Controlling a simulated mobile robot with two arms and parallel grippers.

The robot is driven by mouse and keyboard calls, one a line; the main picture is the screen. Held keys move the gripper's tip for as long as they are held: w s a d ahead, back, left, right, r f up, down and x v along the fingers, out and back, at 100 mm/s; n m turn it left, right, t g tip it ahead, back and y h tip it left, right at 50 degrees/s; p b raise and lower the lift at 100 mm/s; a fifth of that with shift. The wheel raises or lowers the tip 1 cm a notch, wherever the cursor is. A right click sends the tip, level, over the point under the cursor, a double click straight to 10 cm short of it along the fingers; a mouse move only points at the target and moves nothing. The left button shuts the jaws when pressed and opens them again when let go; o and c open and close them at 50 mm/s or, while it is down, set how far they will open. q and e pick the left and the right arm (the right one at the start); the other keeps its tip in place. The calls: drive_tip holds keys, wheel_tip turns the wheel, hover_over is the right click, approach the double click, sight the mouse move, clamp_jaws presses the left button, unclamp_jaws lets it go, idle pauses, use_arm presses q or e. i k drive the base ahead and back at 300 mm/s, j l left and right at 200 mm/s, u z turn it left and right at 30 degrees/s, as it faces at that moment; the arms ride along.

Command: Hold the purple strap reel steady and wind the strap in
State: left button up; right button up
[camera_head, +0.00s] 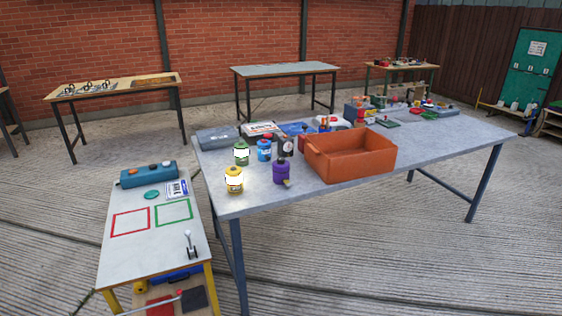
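A small purple object (282,172), which looks like the purple strap reel, stands upright near the front edge of the large grey table. A yellowish part juts from its lower right side. I cannot make out a loose strap or a crank on it at this size. Neither of my grippers is in view, and nothing touches the purple object.
Yellow (234,180), green (241,153) and blue (264,150) containers stand left of the purple object. An orange bin (350,156) stands close on its right. Tools crowd the table's back. A low white table (150,250) with a lever (191,243) is at front left.

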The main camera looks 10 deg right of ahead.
sight(280, 160)
drive_tip(key=i+l+u, duration=0.1)
drive_tip(key=l, duration=0.2)
drive_tip(key=i+l+u, duration=0.2)
drive_tip(key=i+l, duration=0.15)
drive_tip(key=l, duration=0.3)
drive_tip(key=i+l+u, duration=0.1)
drive_tip(key=l, duration=0.25)
